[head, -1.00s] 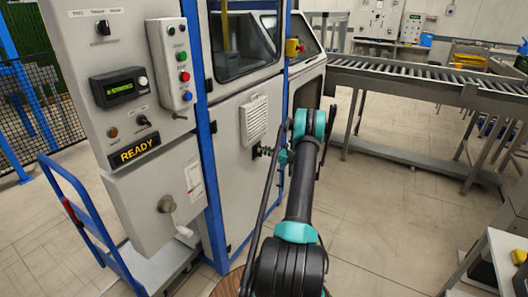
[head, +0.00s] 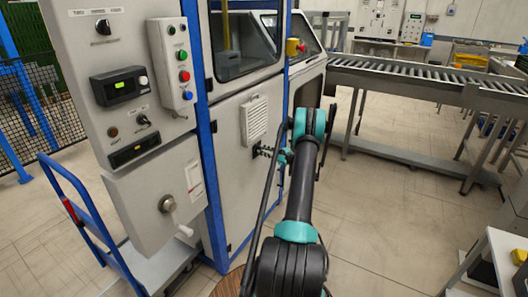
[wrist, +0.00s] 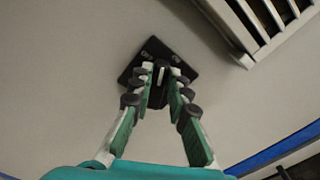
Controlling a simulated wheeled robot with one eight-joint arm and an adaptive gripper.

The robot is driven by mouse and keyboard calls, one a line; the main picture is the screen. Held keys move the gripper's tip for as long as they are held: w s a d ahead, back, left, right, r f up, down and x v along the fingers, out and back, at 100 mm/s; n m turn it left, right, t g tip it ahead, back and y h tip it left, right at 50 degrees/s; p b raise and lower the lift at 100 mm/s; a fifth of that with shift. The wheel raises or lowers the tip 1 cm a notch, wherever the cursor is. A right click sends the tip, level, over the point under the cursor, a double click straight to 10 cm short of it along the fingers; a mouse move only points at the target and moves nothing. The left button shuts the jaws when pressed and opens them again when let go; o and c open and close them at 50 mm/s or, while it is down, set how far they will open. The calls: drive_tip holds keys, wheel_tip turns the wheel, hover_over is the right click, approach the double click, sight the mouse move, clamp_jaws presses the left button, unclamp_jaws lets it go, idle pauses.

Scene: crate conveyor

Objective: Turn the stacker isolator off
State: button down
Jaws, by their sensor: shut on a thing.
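The isolator is a black plate with a small knob on the pale machine panel. In the wrist view the plate (wrist: 129,76) sits tilted, with small white lettering at its upper left and upper right that is hard to read. My gripper (wrist: 160,88) is shut on the isolator knob (wrist: 161,76), one finger on each side. The knob has a pale pointer mark, partly hidden between the fingers. In the head view my gripper (head: 269,151) is against the machine's lower panel, below a louvred vent (head: 255,121); the isolator is mostly hidden there.
A grey control cabinet (head: 130,70) at left carries a dark sign (head: 133,150), a small display (head: 124,86) and a crank handle (head: 168,204). A blue trolley (head: 83,211) stands in front of it. A roller conveyor (head: 420,75) runs at right. Open floor lies between.

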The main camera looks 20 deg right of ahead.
drive_tip(key=n, duration=0.4)
drive_tip(key=f+n, duration=0.1)
drive_tip(key=n, duration=0.7)
drive_tip(key=shift+s+a+f, duration=0.2)
drive_tip(key=shift+s+a, duration=0.05)
drive_tip(key=shift+a, duration=0.1)
idle(0.4)
drive_tip(key=c, duration=1.5)
unclamp_jaws()
drive_tip(key=shift+o, duration=0.2)
drive_tip(key=shift+d, duration=0.1)
drive_tip(key=v, duration=1.2)
